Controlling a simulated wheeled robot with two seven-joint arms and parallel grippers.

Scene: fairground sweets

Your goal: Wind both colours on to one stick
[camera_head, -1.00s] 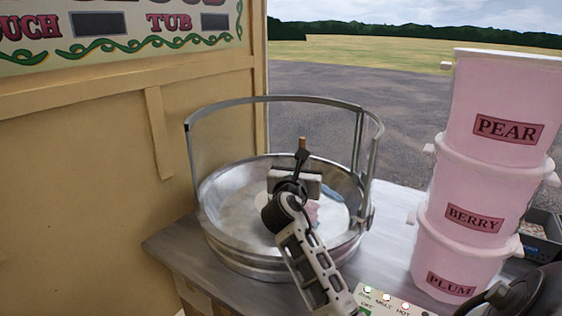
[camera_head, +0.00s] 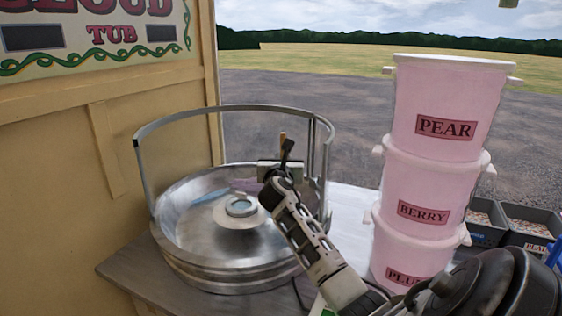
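A round metal bowl (camera_head: 180,235) with a curved clear guard stands on the counter, with a round hub (camera_head: 240,207) in its middle. Faint bluish and pinkish floss (camera_head: 235,186) shows inside, toward the back. My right gripper (camera_head: 281,166) is over the bowl's right back side. The tip of a brown stick (camera_head: 283,143) stands up from it, so it looks shut on the stick, though its fingers are hard to make out. The stick's lower part is hidden, so I cannot tell what is on it. My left gripper is out of view.
Three pink tubs stand stacked at the right: PEAR (camera_head: 445,100) on top, BERRY (camera_head: 425,185) and a partly hidden lowest one (camera_head: 392,255). Grey crates (camera_head: 485,225) stand behind them. A tan wall (camera_head: 50,200) closes off the left.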

